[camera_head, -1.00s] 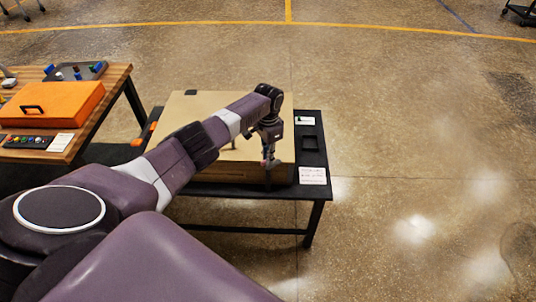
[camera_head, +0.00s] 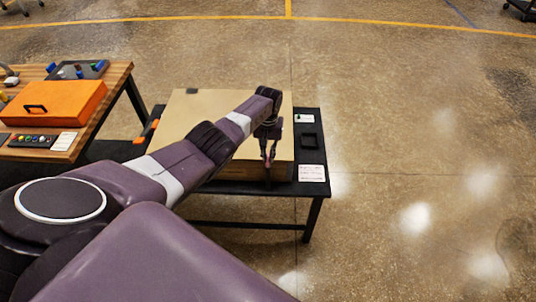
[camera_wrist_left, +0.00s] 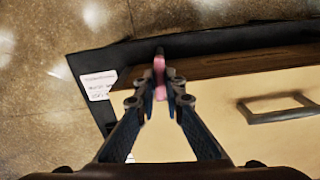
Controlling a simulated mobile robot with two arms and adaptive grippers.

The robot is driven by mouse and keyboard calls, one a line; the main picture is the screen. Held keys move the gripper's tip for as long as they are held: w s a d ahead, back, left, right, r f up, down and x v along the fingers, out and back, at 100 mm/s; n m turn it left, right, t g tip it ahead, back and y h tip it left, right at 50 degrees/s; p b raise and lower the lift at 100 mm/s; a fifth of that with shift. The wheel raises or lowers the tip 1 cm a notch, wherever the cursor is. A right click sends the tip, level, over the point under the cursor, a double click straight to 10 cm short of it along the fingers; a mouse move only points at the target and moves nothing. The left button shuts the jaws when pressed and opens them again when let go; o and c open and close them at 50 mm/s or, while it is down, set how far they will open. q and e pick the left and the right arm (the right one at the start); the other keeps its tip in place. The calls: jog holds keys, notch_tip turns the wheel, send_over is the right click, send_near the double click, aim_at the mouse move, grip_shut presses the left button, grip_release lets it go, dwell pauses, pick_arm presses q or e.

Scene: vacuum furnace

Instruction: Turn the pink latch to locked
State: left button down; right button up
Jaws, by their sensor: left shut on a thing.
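The pink latch (camera_wrist_left: 159,66) shows in the left wrist view at the edge of a tan wooden box (camera_wrist_left: 240,120). My left gripper (camera_wrist_left: 160,90) is shut on the latch, with one finger on either side of it. The fingers hide part of the latch, so I cannot tell its exact setting. In the head view my left gripper (camera_head: 269,160) points down at the front right edge of the tan box (camera_head: 205,115). The latch is too small to make out there. My right gripper is not in view.
A wooden table with an orange case (camera_head: 55,103) is at the left. A rectangular handle (camera_wrist_left: 275,107) shows on the box.

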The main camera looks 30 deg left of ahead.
aim_at(268, 157)
pick_arm(q)
jog(key=shift+w+r+n, duration=0.1)
jog(key=shift+w+n, duration=0.05)
jog(key=shift+n, duration=0.55)
jog(key=c, duration=2)
grip_release()
jog(key=shift+r, duration=0.1)
notch_tip(268, 157, up, 12)
jog(key=shift+f, duration=0.1)
